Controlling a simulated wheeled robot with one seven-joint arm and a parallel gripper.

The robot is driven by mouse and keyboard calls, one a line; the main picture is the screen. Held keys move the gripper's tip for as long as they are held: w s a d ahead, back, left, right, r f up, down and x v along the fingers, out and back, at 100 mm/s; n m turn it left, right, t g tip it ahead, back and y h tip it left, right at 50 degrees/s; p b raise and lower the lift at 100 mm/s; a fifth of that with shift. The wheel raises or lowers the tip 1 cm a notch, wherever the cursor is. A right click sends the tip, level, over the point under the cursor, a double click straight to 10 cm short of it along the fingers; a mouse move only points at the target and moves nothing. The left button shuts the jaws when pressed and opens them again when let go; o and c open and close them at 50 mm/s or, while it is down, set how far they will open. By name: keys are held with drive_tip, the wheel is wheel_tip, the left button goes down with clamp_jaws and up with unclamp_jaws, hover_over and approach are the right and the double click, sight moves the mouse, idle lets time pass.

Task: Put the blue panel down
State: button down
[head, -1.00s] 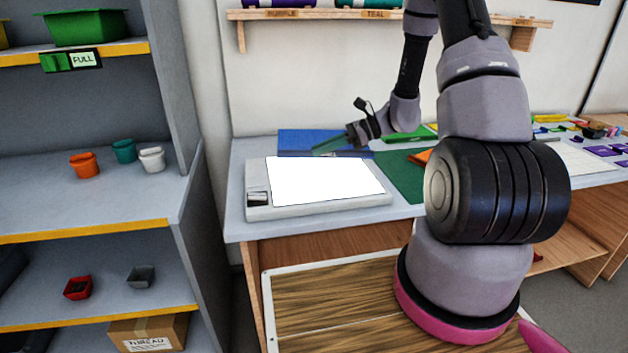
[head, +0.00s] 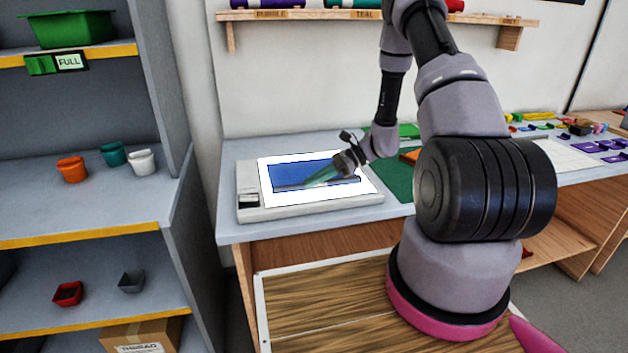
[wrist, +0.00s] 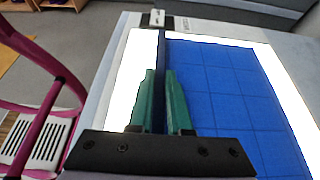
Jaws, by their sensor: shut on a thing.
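The blue panel (head: 290,176) is a flat blue sheet with a grid of lines and a dark strip along its near edge. In the head view it appears over the bright white top of a light box (head: 258,212). In the wrist view the panel (wrist: 225,90) spreads to the right over the lit surface (wrist: 120,85). My gripper (head: 318,180) has green fingers, which show in the wrist view (wrist: 162,100) shut on the panel's dark edge strip. I cannot tell whether the panel touches the light box.
A green mat (head: 398,182) lies right of the light box on the grey table (head: 228,225). Coloured pieces and a white grid sheet (head: 555,158) lie further right. A shelf unit with small pots (head: 72,169) stands at left.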

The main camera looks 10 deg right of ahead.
drive_tip(key=c, duration=0.8)
unclamp_jaws()
drive_tip(key=shift+c, duration=0.2)
drive_tip(key=shift+r, duration=0.1)
drive_tip(key=v, duration=1.2)
wheel_tip(320, 180, up, 11)
drive_tip(key=s+a+n+h, duration=0.3)
drive_tip(key=n, duration=0.1)
drive_tip(key=s+a+r+n+t+h, duration=0.2)
drive_tip(key=s+r+n+t+h, duration=0.5)
drive_tip(key=s+r, duration=1.1)
wheel_tip(320, 180, up, 4)
drive_tip(key=n+h, duration=0.1)
drive_tip(key=n, duration=0.1)
drive_tip(key=shift+s+a+n, duration=0.2)
drive_tip(key=shift+s+n, duration=0.15)
drive_tip(key=shift+n, duration=0.05)
